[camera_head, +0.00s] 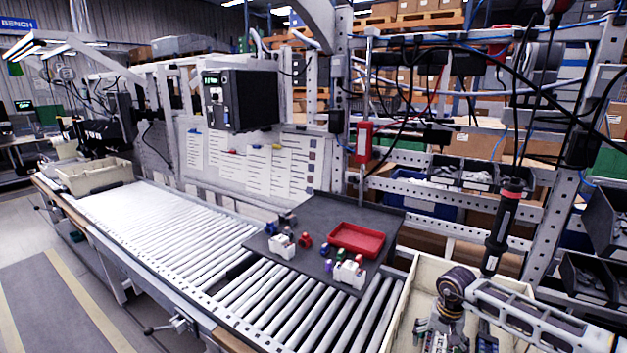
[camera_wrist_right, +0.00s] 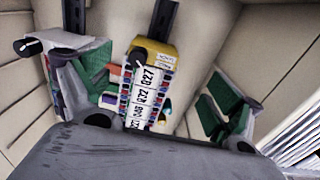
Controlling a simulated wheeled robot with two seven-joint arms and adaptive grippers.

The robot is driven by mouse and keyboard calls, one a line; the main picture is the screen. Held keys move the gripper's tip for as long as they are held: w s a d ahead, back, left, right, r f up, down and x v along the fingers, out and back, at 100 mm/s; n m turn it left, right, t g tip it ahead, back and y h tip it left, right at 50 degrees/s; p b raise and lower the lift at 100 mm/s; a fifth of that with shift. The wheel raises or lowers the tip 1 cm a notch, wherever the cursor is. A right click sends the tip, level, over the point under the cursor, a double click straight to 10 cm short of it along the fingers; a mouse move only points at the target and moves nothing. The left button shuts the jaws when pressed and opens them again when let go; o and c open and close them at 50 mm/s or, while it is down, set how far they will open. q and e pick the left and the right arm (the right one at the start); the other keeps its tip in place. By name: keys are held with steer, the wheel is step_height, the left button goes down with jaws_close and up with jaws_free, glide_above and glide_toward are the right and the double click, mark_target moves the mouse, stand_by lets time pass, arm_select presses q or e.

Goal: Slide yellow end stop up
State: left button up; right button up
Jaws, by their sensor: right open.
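The yellow end stop (camera_wrist_right: 168,54) is in the right wrist view, at the upper end of a row of terminal blocks (camera_wrist_right: 140,98) with white label plates. A dark rail (camera_wrist_right: 163,18) runs on above it. My right gripper (camera_wrist_right: 155,88) is open, its green-padded fingers to the left and right of the row. I cannot tell whether either finger touches the row. In the head view my right gripper (camera_head: 440,325) is low over a beige bin (camera_head: 405,315) at the lower right; the end stop cannot be made out there. My left gripper is not in view.
The bin's pale walls stand around my right gripper. A dark board (camera_head: 318,215) with a red tray (camera_head: 357,240) and small coloured parts lies on the roller conveyor (camera_head: 190,225). A black screwdriver (camera_head: 502,230) hangs close to my right arm.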

step_height(320, 180, up, 8)
steer(key=p, duration=0.3)
steer(key=shift+s+a+p, duration=0.15)
steer(key=shift+s+p, duration=0.05)
steer(key=shift+p, duration=0.1)
steer(key=shift+s+f, duration=0.1)
steer(key=shift+f, duration=0.05)
